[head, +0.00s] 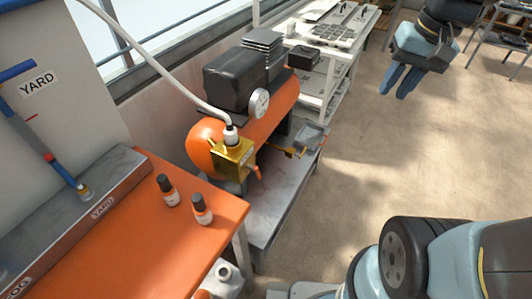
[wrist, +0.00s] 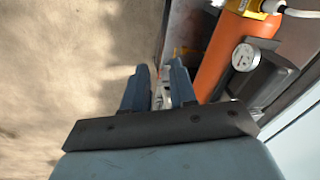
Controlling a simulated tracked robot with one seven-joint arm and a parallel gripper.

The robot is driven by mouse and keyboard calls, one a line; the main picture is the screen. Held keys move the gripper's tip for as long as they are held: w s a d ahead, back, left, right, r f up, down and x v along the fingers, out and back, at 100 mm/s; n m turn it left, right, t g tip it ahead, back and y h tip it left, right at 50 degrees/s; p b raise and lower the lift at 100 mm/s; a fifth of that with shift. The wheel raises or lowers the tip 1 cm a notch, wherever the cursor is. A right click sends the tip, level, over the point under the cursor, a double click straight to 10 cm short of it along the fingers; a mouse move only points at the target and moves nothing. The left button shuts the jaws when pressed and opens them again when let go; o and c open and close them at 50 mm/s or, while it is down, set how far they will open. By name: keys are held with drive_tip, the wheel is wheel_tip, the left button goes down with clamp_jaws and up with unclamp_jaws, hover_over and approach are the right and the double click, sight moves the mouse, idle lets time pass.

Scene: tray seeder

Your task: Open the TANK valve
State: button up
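An orange compressor tank (head: 277,115) stands left of centre in the head view, with a brass-yellow valve block (head: 230,160) at its near end. A small yellow lever (head: 290,152) sticks out to the right of the block, and a red-orange piece hangs below it. I cannot read a TANK label. In the wrist view the tank (wrist: 220,62) is at upper right, with the yellow block (wrist: 243,6) at the top edge. My gripper (head: 394,94) is open and empty, in the air well right of the tank. Its parted fingers also show in the wrist view (wrist: 158,66).
A white hose (head: 160,68) runs down into the valve block. A round gauge (head: 259,103) and black motor (head: 235,78) sit on the tank. An orange bench (head: 175,240) with two small bottles stands in front.

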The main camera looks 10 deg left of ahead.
drive_tip(key=w+a+f+m+g+y, duration=0.25)
drive_tip(key=w+a+f+g, duration=0.25)
drive_tip(key=f, duration=0.4)
drive_tip(key=w+a+f+m+g+y, duration=0.1)
drive_tip(key=w+a+f+g+y, duration=0.4)
drive_tip(key=f, duration=0.4)
drive_tip(key=w+a+f+m+g+y, duration=0.1)
drive_tip(key=a+f+m+y, duration=0.2)
drive_tip(key=f, duration=0.7)
drive_tip(key=w+a+f+m+g+y, duration=0.1)
drive_tip(key=w+a+f+m+y, duration=0.15)
drive_tip(key=f, duration=0.65)
drive_tip(key=x, duration=1.4)
drive_tip(key=shift+s+f, duration=0.15)
drive_tip(key=shift+a, duration=0.1)
drive_tip(key=shift+c, duration=0.2)
clamp_jaws()
